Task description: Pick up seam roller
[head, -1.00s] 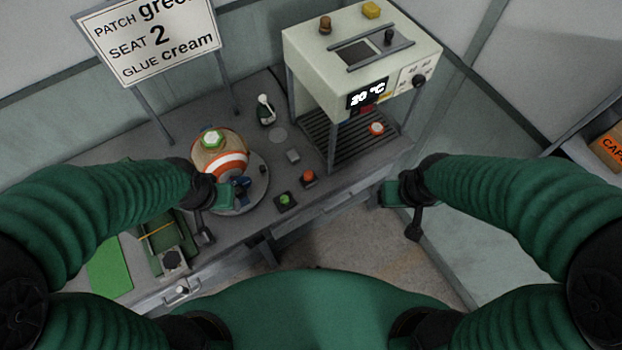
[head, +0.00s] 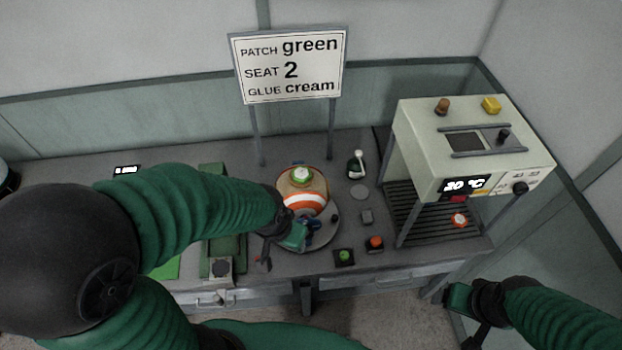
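I cannot pick out the seam roller for sure. A small dark blue item (head: 314,226) lies at the front of the round grey turntable (head: 331,238), partly hidden by my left gripper; its shape is unclear. My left gripper (head: 284,244) is over the turntable's front left edge, close to this blue item. Whether it touches it, and whether its fingers are open, does not show. An orange and white ball (head: 305,203) with a green and white piece (head: 302,175) on top sits on the turntable. My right gripper (head: 468,308) is low at the right, in front of the bench, away from these things.
A sign (head: 290,68) reads patch green, seat 2, glue cream. A press (head: 470,150) showing 20 °C stands at the right. A green tray (head: 222,255) is left.

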